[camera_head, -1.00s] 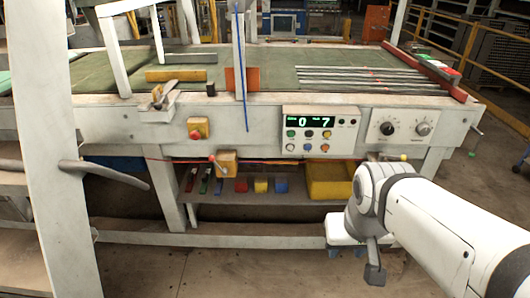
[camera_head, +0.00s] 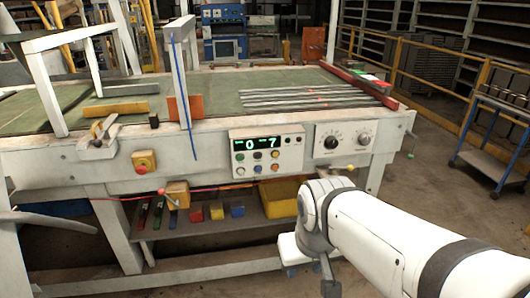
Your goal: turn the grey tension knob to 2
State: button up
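The grey tension knob (camera_head: 364,139) is the right-hand one of two knobs on a white panel (camera_head: 345,155) at the right of the machine's front. It has a light round face; its pointer and scale are too small to read. A black knob (camera_head: 331,142) with a marked dial sits just left of it. My white arm reaches in from the lower right, below and in front of the panel, apart from both knobs. I cannot make out my gripper's fingers at the arm's end.
Left of the knobs is a control box (camera_head: 266,152) with a green display reading 0 and 7 and several coloured buttons. A shelf below holds coloured blocks and a yellow bin (camera_head: 281,198). A blue cart (camera_head: 497,135) stands at the far right. Floor right of the machine is open.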

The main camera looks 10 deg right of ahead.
aim_at(363, 138)
jog(key=z, duration=0.4)
jog(key=k, duration=1.3)
jog(key=u, duration=0.15)
jog(key=i, duration=2.2)
jog(key=z, duration=0.8)
jog(key=k, duration=0.85)
jog(key=z, duration=0.2)
